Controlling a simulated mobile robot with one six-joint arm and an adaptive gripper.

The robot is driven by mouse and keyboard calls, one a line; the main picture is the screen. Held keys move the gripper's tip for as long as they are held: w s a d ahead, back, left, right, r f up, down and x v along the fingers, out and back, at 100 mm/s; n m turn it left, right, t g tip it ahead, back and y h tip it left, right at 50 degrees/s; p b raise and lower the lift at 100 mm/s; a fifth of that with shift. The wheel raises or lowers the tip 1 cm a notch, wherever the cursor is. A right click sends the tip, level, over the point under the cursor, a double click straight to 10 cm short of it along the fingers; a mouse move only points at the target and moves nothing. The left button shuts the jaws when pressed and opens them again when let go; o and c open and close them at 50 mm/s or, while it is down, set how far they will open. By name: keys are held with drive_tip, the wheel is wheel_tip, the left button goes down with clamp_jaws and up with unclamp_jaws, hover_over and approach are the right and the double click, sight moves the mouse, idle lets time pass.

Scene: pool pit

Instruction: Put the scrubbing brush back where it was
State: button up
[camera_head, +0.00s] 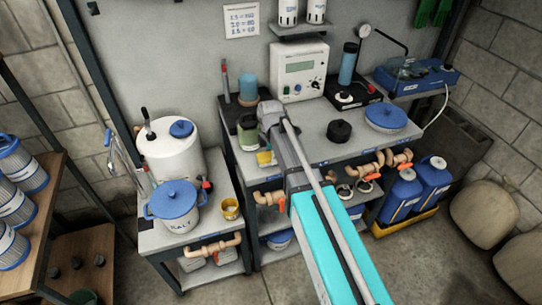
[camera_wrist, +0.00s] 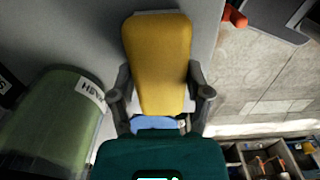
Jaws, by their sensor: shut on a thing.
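My gripper (camera_wrist: 160,101) is shut on a yellow, rounded block, which I take to be the scrubbing brush (camera_wrist: 158,55). A blue part shows below the yellow in the wrist view, between the fingers. In the head view a small yellow patch of the brush (camera_head: 265,158) shows just left of my arm, by the front edge of the middle bench. My arm hides most of the gripper there. A green labelled jar (camera_wrist: 55,125) stands close to the left of the gripper in the wrist view, and also shows in the head view (camera_head: 247,132).
The middle bench (camera_head: 316,147) holds a meter box (camera_head: 299,70), a black round knob-like item (camera_head: 339,131) and a blue-lidded bowl (camera_head: 386,117). A lower bench at left holds a blue-lidded pot (camera_head: 175,207) and a yellow cup (camera_head: 230,209).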

drive_tip(key=shift+f, duration=0.15)
drive_tip(key=o, duration=1.1)
drive_tip(key=shift+r, duration=0.25)
wheel_tip(320, 180, up, 12)
drive_tip(key=p, duration=1.2)
drive_tip(key=shift+s+d+f, duration=0.1)
drive_tip(key=shift+s+d+m, duration=2.5)
drive_tip(key=shift+s+m, duration=0.1)
drive_tip(key=shift+m, duration=1)
drive_tip(key=shift+s+d+m, duration=2.55)
drive_tip(key=shift+m, duration=1.05)
drive_tip(key=shift+s+d+m, duration=2.5)
drive_tip(key=shift+s+m, duration=0.1)
drive_tip(key=shift+m, duration=1)
